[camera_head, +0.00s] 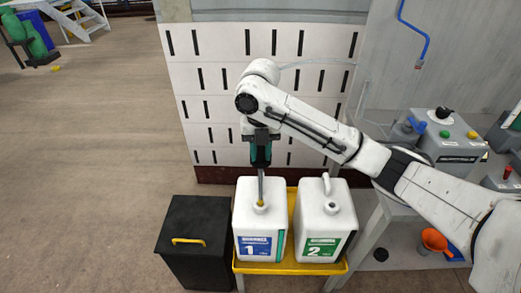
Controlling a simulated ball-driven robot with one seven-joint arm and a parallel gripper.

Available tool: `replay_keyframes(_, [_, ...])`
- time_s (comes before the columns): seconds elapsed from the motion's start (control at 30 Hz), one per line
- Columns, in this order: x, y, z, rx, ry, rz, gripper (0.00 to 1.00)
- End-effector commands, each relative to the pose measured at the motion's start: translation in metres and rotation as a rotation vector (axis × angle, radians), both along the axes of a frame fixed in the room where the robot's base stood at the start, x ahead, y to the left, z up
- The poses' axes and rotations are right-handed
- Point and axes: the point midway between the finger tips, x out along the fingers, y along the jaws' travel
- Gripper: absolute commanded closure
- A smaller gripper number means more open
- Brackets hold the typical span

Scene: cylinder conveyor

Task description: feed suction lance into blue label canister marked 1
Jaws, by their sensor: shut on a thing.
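The canister marked 1 (243,220) is white with a blue label and stands upright on a yellow-rimmed stand. Its round neck (260,207) is on top. My gripper (261,165) points down above this canister and is shut on the suction lance (261,186). The lance is a thin grey rod, close to vertical, with a yellowish part at the neck. Its lower end is at the neck opening; how far it reaches inside cannot be seen.
A white canister with a green label marked 2 (341,222) stands just to the right on the yellow tray (291,267). A black bin with a yellow handle (185,262) stands to the left. A slotted white panel (210,85) is behind. A bench with grey equipment (450,148) is at right.

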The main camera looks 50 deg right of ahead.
Motion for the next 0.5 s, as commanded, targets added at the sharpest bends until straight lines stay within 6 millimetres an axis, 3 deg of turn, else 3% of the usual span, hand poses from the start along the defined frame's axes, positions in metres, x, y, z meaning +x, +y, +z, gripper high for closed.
replay_keyframes(0.5, [0.0,0.0,-0.023,0.0,0.0,0.0,1.0])
